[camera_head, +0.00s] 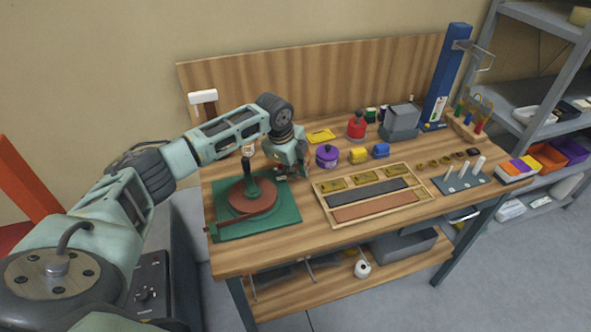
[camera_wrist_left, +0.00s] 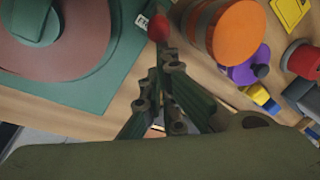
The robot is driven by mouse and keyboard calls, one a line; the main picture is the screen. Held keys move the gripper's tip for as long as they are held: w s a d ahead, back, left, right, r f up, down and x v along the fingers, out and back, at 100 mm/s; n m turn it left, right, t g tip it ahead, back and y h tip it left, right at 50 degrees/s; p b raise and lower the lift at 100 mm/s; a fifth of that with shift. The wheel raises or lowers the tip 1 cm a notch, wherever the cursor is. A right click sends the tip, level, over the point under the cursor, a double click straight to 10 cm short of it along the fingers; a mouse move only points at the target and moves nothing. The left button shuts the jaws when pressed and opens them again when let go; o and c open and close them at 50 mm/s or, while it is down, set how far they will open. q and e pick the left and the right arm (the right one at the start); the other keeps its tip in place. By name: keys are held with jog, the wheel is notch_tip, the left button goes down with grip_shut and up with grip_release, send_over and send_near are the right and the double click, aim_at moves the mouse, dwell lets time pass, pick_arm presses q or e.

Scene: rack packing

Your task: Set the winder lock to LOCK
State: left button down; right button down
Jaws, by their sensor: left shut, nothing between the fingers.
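The winder stands at the left of the bench: a green base (camera_head: 285,218), a red-brown disc (camera_head: 258,197) and a dark green upright post (camera_head: 251,178). In the left wrist view, its disc (camera_wrist_left: 85,50) and base (camera_wrist_left: 108,92) fill the upper left. A red knob (camera_wrist_left: 158,28) is at the base's edge, beside a small white label (camera_wrist_left: 142,21) whose lettering I cannot read. My left gripper (camera_head: 292,176) is shut and empty, pointing down at the right of the winder. In the wrist view its fingertips (camera_wrist_left: 167,58) are close to the knob; contact is unclear.
An orange-topped cylinder (camera_wrist_left: 238,34) is close to the right of the fingers. The purple pot (camera_head: 327,156), yellow block (camera_head: 358,155) and blue block (camera_head: 381,150) stand farther right. A wooden tray (camera_head: 322,198) lies right of the winder. The front bench strip is clear.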

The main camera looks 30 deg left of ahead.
pick_arm(q)
jog(key=shift+a+r, duration=0.1)
jog(key=shift+w+a+r+h, duration=0.1)
jog(key=shift+w+h, duration=0.05)
jog(key=shift+h, duration=0.15)
jog(key=shift+g, duration=0.3)
pick_arm(e)
jog(key=shift+w+a, duration=0.1)
jog(key=shift+w, duration=0.6)
